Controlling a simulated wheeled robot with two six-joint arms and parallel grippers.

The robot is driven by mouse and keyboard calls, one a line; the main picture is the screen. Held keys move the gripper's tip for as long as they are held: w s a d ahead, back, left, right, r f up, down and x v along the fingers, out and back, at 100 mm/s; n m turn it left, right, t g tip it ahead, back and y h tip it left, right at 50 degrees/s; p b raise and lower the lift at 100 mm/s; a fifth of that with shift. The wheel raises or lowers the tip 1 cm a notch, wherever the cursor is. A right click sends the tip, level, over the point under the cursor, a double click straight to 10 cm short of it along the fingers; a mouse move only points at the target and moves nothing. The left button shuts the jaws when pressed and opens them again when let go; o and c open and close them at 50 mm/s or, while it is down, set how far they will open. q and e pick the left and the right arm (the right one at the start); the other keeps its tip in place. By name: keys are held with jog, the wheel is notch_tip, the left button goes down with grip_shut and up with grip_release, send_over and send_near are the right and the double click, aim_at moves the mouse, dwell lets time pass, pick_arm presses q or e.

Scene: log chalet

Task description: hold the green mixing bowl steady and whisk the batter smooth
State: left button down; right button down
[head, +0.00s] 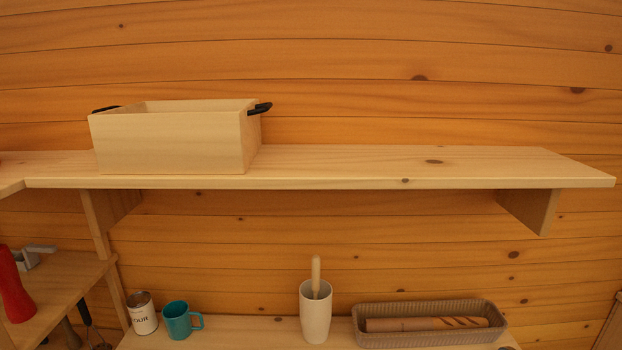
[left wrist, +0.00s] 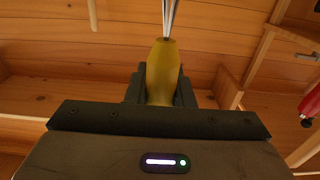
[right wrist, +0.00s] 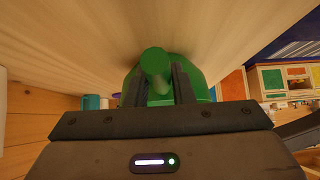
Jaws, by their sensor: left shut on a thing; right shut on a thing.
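In the left wrist view my left gripper (left wrist: 160,85) is shut on the yellow handle of a whisk (left wrist: 162,68). The metal wires of the whisk run out of the top of the picture, so its far end is hidden. In the right wrist view my right gripper (right wrist: 158,88) is shut on a round green handle-like part of the green mixing bowl (right wrist: 153,62). More of the green body shows behind and beside the fingers. The inside of the bowl and any batter are not visible. Neither gripper nor the bowl shows in the head view.
In the head view a wooden box (head: 170,147) with black handles stands on a wall shelf (head: 380,165). Below are a flour tin (head: 142,315), a teal mug (head: 177,320), a white cup (head: 315,312) with a wooden stick, and a basket (head: 430,340) holding a wooden roll.

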pick_arm(q)
jog(key=shift+r, duration=0.15)
notch_tip(320, 180, up, 7)
jog(key=m, duration=0.1)
jog(key=s+d+r+m+g+h, duration=0.2)
jog(key=d+m+g+h, duration=0.6)
jog(key=d+m+h, duration=0.65)
notch_tip(320, 180, down, 11)
jog(key=n+h, duration=0.1)
jog(key=shift+w+h, duration=0.2)
jog(key=shift+h, duration=0.15)
jog(key=shift+r, duration=0.15)
jog(key=shift+s, duration=0.1)
dwell(0.5)
